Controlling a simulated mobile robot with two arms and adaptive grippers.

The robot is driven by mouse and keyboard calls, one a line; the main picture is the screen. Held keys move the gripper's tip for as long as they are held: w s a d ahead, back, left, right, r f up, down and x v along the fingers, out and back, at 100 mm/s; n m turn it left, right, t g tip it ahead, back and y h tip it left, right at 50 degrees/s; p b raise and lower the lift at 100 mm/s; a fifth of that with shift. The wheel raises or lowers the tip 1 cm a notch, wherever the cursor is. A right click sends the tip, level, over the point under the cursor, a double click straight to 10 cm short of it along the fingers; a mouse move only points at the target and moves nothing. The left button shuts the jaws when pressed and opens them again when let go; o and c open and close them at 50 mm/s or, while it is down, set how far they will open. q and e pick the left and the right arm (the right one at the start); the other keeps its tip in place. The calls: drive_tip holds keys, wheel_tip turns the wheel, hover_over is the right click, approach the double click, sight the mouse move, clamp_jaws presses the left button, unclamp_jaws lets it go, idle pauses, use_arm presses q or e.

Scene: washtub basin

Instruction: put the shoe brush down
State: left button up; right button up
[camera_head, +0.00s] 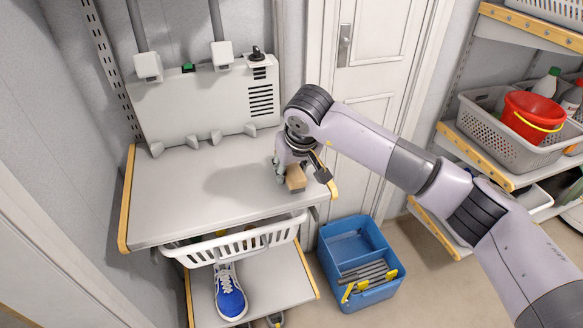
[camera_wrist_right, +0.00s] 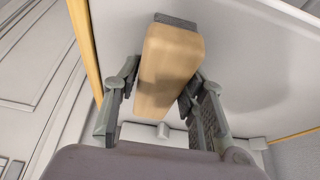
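The shoe brush (camera_head: 296,178) is a light brown wooden block near the right front edge of the grey worktop (camera_head: 185,190). In the right wrist view the brush (camera_wrist_right: 168,70) lies between the fingers, with a strip of grey bristles at its far end. My right gripper (camera_head: 301,172) is around the brush, its fingers spread apart, with a gap visible beside the block. It also shows in the wrist view (camera_wrist_right: 162,90). The brush appears to rest on the worktop, but its underside is hidden. My left gripper is out of view.
A grey panel unit (camera_head: 205,108) stands at the worktop's back. Below are a white basket (camera_head: 235,243) and a blue shoe (camera_head: 230,292). A blue crate (camera_head: 358,262) is on the floor. Shelves on the right hold a grey basket (camera_head: 500,130). The worktop's left half is clear.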

drive_tip(key=o, duration=0.3)
drive_tip(key=shift+r, duration=0.1)
drive_tip(key=shift+r+p, duration=0.2)
drive_tip(key=shift+p, duration=0.1)
drive_tip(key=b+v, duration=0.1)
drive_tip(key=v, duration=1)
drive_tip(key=shift+s+d+r, duration=0.1)
drive_tip(key=shift+s+r, duration=0.05)
drive_tip(key=shift+r, duration=0.25)
